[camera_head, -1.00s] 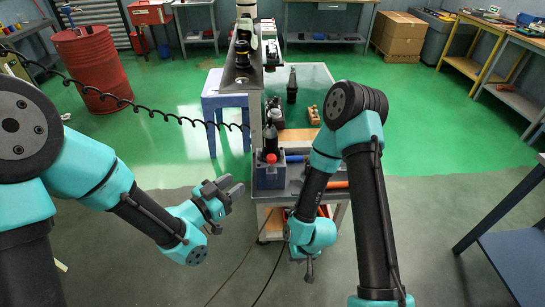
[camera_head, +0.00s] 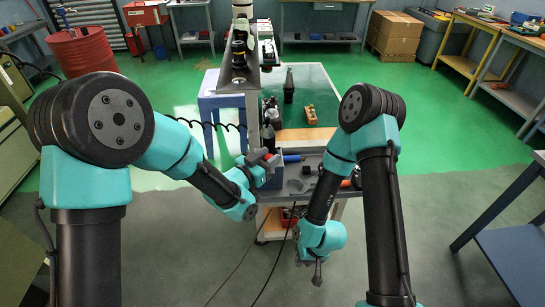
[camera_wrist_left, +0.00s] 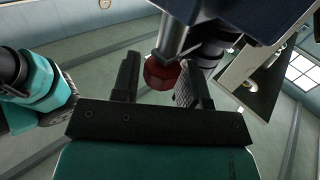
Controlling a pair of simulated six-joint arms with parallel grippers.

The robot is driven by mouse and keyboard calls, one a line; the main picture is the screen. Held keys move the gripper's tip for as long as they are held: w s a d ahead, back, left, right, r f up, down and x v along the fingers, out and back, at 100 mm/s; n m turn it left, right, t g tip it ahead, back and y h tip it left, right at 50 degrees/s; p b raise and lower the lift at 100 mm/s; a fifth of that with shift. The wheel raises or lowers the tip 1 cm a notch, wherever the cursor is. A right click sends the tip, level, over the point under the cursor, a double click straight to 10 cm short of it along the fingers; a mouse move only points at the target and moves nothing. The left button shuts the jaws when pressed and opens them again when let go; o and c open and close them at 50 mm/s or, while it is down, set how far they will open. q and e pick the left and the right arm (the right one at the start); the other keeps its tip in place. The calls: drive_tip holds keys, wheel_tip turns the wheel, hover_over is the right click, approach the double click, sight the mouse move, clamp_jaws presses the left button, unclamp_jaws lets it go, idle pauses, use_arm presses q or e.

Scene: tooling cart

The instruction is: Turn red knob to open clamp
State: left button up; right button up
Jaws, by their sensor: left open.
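The red knob (camera_wrist_left: 160,73) sits at the end of a grey metal shaft in the left wrist view. My left gripper (camera_wrist_left: 157,84) is open with one finger on each side of the knob; whether either touches it cannot be told. In the head view my left gripper (camera_head: 266,163) is at the near left corner of the cart, by the dark blue block (camera_head: 278,179), and mostly covers the knob. The clamp itself is not clearly made out. My right gripper (camera_head: 318,274) hangs low in front of the cart, with its jaws unclear.
The cart's grey tray (camera_head: 302,171) holds a blue-handled tool (camera_head: 293,158). Dark bottles (camera_head: 289,86) and a brown block (camera_head: 310,114) stand on the green mat (camera_head: 317,88) behind. A vertical post rises beside them. Black cables hang below the cart.

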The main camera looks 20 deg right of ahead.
use_arm(q)
drive_tip(key=shift+w+d, duration=0.1)
drive_tip(key=shift+d, duration=0.05)
drive_tip(key=c, duration=0.6)
drive_tip(key=shift+m+g+h, duration=0.3)
drive_tip(key=shift+m+g, duration=0.1)
drive_tip(key=shift+g, duration=0.2)
drive_tip(key=m+g+h, duration=0.1)
drive_tip(key=m+g, duration=0.1)
drive_tip(key=g, duration=0.2)
drive_tip(key=m+g+h, duration=0.1)
drive_tip(key=m+g, duration=0.2)
drive_tip(key=g, duration=0.1)
drive_tip(key=shift+w+m, duration=0.1)
drive_tip(key=shift+m, duration=0.2)
drive_tip(key=shift+m+g+y, duration=0.3)
drive_tip(key=shift+m+g, duration=0.8)
drive_tip(key=shift+g, duration=0.7)
drive_tip(key=shift+m+g+y, duration=0.3)
drive_tip(key=shift+m+g, duration=0.8)
drive_tip(key=shift+g, duration=0.7)
